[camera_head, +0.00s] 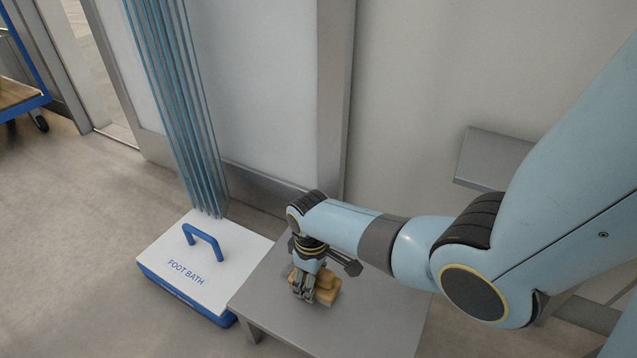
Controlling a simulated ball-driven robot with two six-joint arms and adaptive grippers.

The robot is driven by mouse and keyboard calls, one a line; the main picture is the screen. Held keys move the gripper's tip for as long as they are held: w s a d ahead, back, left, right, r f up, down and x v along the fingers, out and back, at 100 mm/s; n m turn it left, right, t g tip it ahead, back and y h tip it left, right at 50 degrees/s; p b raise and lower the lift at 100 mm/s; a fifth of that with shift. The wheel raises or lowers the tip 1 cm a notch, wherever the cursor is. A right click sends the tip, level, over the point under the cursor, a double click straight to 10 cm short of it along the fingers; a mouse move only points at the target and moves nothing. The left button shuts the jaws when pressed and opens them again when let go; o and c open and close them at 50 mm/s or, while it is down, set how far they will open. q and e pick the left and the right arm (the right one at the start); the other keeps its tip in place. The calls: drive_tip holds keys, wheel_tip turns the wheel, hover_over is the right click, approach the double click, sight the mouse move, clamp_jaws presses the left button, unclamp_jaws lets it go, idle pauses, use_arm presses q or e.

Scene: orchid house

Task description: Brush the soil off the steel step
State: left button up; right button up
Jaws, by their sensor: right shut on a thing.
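The steel step (285,325) is a grey flat-topped stand at the lower middle of the head view. My right arm reaches over it from the right. My right gripper (304,290) points down at the step top and is shut on a tan wooden brush (327,291). The gripper hides part of the brush, and its bristles cannot be made out. The brush is at or close to the step surface; I cannot tell whether it touches. No soil can be made out on the visible part of the step. My left gripper is not in view.
A white and blue foot bath (165,257) with a blue handle stands on the floor just left of the step. Blue strip curtains (178,110) hang behind it. A blue-framed cart (18,95) is at the far left. A grey ledge (490,157) juts from the wall behind my arm.

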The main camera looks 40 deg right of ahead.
sight(278, 270)
drive_tip(key=shift+w+a, duration=0.3)
drive_tip(key=shift+w, duration=0.2)
drive_tip(key=shift+w+a, duration=0.25)
drive_tip(key=shift+w, duration=0.25)
drive_tip(key=shift+w+a+b, duration=0.3)
drive_tip(key=shift+w+b, duration=0.05)
drive_tip(key=shift+w, duration=0.5)
drive_tip(key=shift+w+a+b, duration=0.25)
drive_tip(key=shift+w+b, duration=0.1)
drive_tip(key=shift+w, duration=0.45)
drive_tip(key=shift+w+a+f+b, duration=0.1)
drive_tip(key=shift+w+a+b, duration=0.15)
drive_tip(key=shift+w, duration=0.3)
drive_tip(key=shift+w+a+r+b, duration=0.1)
drive_tip(key=shift+w+b, duration=0.25)
drive_tip(key=shift+w, duration=0.25)
drive_tip(key=shift+w+a+f+b, duration=0.1)
drive_tip(key=shift+w+a+b, duration=0.15)
drive_tip(key=shift+w, duration=0.3)
drive_tip(key=shift+w+d, duration=0.1)
drive_tip(key=shift+w, duration=0.05)
